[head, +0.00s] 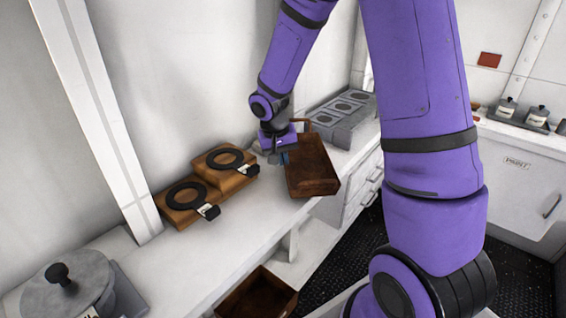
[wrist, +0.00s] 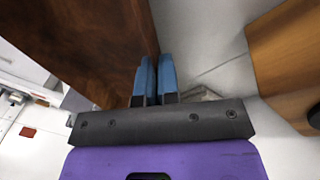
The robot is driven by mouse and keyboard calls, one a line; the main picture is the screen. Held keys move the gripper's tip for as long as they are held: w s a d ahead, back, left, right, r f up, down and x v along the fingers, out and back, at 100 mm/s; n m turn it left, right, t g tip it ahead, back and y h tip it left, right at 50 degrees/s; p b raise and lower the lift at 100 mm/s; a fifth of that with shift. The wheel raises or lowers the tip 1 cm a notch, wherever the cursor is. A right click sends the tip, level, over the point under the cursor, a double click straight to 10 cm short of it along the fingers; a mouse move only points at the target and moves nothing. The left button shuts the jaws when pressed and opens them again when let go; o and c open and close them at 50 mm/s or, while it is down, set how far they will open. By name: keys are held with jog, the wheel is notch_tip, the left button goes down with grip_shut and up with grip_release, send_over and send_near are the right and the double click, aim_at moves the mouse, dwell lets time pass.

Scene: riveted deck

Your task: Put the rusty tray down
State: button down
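The rusty tray (head: 313,168) is a dark brown, open box. In the head view it is at the counter's front edge, partly overhanging it, and looks tilted. My gripper (head: 279,157) is at its left side. In the wrist view the blue fingers (wrist: 156,78) are close together, with the edge of the rusty tray's wall (wrist: 95,40) running in between them. The gripper appears shut on that wall. I cannot tell whether the tray's underside touches the counter.
The white counter (head: 220,240) has clear room in front. Wooden blocks with black rings (head: 190,200) stand left of the gripper. A grey block with round recesses (head: 345,117) is behind the tray. A lidded grey pot (head: 68,288) stands front left. Another brown box (head: 258,296) sits below the counter.

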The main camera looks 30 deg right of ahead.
jog(key=shift+x, duration=0.85)
jog(key=shift+a+f, duration=0.15)
jog(key=shift+a, duration=0.05)
jog(key=c, duration=1.4)
grip_release()
jog(key=shift+o, duration=0.2)
